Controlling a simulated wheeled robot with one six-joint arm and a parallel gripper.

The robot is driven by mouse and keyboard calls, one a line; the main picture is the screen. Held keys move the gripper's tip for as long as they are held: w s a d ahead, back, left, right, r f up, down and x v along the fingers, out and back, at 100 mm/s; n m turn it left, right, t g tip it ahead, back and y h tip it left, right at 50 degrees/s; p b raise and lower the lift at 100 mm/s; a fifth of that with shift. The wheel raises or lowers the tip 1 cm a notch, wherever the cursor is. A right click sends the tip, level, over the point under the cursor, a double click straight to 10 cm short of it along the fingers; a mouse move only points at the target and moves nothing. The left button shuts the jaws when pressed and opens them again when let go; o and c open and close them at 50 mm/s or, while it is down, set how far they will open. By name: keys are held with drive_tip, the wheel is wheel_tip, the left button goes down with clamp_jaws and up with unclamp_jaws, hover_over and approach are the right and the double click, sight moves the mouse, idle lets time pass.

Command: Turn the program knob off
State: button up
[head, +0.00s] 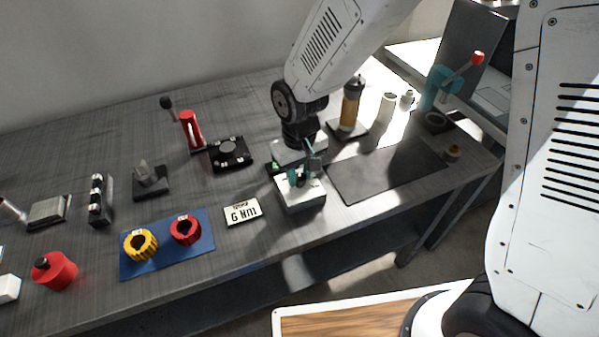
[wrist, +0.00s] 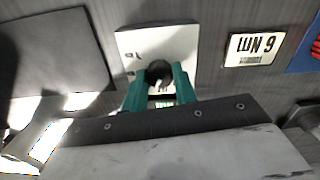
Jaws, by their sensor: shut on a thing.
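The program knob is a dark round knob (wrist: 157,70) on top of a small white box (wrist: 128,42), which also stands near the table's front edge in the head view (head: 301,200). My gripper (wrist: 160,82) has teal fingers and points down over the box. It is shut on the knob, one finger on each side. In the head view my gripper (head: 303,178) hides most of the knob. A pale mark shows at the knob's lower side in the wrist view. Small dark marks on the box top are too small to read.
A white plate with black characters (head: 243,212) lies left of the box, and a dark mat (head: 385,172) lies right of it. A black device (head: 231,153) stands behind. A blue mat (head: 150,262) holds a yellow ring (head: 140,245) and a red ring (head: 185,230).

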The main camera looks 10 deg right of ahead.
sight(300, 176)
drive_tip(key=n, duration=0.4)
drive_tip(key=shift+n, duration=0.4)
idle(0.4)
drive_tip(key=o, duration=1)
drive_tip(key=shift+c, duration=0.2)
drive_tip(key=shift+r, duration=0.1)
wheel_tip(300, 176, up, 8)
drive_tip(key=shift+f, duration=0.15)
